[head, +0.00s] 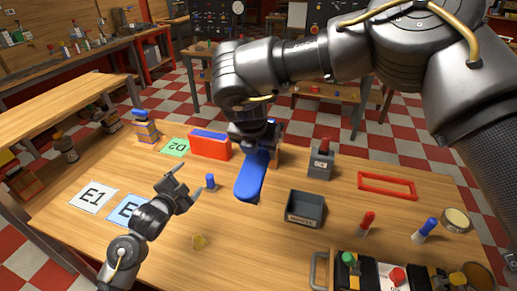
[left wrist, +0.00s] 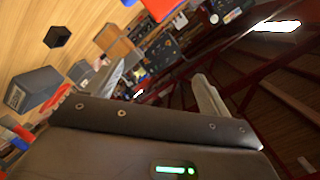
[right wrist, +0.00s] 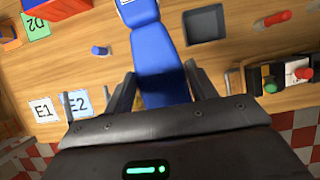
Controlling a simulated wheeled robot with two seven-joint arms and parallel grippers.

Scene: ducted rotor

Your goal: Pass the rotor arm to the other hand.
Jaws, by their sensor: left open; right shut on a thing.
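The blue rotor arm (head: 250,180) is long and flat with a rounded end. My right gripper (head: 254,146) is shut on it and holds it above the table. In the right wrist view the rotor arm (right wrist: 160,72) lies between the fingers and runs away from them, its far end cut off by the top edge. My left gripper (head: 184,186) is open and empty, above the table to the left of the rotor arm and apart from it. The rotor arm cannot be made out in the left wrist view.
The table holds a red-and-blue block (head: 209,147), a small blue peg (head: 210,182), a dark tray (head: 304,210), a grey box with a red top (head: 321,160), a red frame (head: 387,185) and cards E1 (head: 91,197) and D2 (head: 175,147). A panel with buttons stands at the front right.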

